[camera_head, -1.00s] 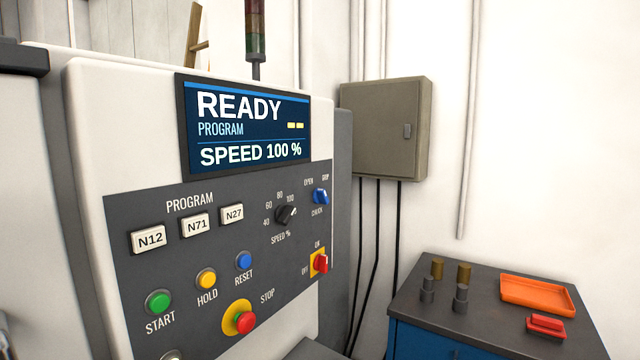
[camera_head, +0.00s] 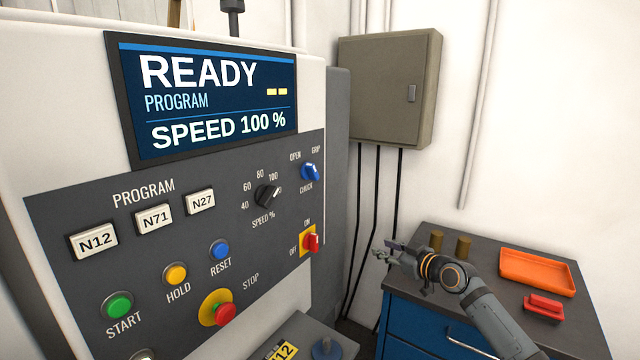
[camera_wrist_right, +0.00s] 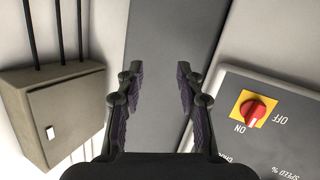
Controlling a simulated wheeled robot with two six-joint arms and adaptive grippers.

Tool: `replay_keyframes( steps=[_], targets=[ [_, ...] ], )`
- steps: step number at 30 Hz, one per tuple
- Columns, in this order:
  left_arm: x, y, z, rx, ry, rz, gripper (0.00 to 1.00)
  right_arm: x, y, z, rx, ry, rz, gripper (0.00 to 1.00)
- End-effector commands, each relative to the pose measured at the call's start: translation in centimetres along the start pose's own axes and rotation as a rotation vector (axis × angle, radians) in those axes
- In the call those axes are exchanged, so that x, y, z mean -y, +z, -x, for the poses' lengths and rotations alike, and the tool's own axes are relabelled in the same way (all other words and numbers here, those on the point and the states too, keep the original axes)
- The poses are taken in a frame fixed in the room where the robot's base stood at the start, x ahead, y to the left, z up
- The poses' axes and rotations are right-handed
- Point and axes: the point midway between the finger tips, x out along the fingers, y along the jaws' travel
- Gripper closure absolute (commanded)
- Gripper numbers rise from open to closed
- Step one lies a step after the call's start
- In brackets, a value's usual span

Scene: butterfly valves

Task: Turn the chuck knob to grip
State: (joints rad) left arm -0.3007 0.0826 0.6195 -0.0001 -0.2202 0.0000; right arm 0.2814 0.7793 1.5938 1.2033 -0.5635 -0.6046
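The blue chuck knob (camera_head: 311,171) is at the upper right of the machine's grey panel, with OPEN printed at its upper left and GRIP at its upper right. Its pointer is too small to read surely. My right gripper (camera_head: 384,254) is to the right of the panel and lower than the knob, in front of the blue cabinet, apart from the knob. In the right wrist view my right gripper (camera_wrist_right: 160,75) has its fingers spread with nothing between them. The knob does not show there. My left gripper is out of view.
A red switch (camera_head: 311,243) on a yellow plate is below the knob; it also shows in the wrist view (camera_wrist_right: 254,110). The black speed dial (camera_head: 267,195) is left of the knob. A wall box (camera_head: 388,90) hangs behind. The cabinet top holds an orange tray (camera_head: 537,272).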

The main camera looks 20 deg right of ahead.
Motion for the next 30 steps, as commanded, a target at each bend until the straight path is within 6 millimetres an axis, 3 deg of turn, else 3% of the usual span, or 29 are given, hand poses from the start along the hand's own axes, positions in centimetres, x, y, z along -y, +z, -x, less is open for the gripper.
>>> replay_keyframes(
  steps=[1, 3, 6, 9, 13, 19, 30],
  targets=[
    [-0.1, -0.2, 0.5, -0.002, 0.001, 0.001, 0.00, 0.8, -6.6, 1.4, -0.080, -0.049, 0.068, 0.63],
    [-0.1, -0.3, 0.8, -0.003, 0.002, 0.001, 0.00, 2.9, -13.8, 3.7, -0.176, -0.126, 0.156, 0.63],
    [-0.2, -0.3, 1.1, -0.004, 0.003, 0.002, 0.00, 6.3, -20.8, 7.1, -0.274, -0.222, 0.267, 0.63],
    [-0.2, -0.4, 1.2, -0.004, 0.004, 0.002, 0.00, 8.8, -24.4, 9.6, -0.328, -0.285, 0.340, 0.63],
    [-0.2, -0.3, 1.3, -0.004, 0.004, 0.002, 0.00, 10.2, -25.7, 10.8, -0.352, -0.319, 0.374, 0.63],
    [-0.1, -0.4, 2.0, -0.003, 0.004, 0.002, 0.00, 10.3, -26.2, 10.5, -0.357, -0.320, 0.370, 0.63],
    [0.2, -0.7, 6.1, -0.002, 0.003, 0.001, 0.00, 12.2, -27.9, 6.1, -0.358, -0.322, 0.362, 0.63]
  ],
)
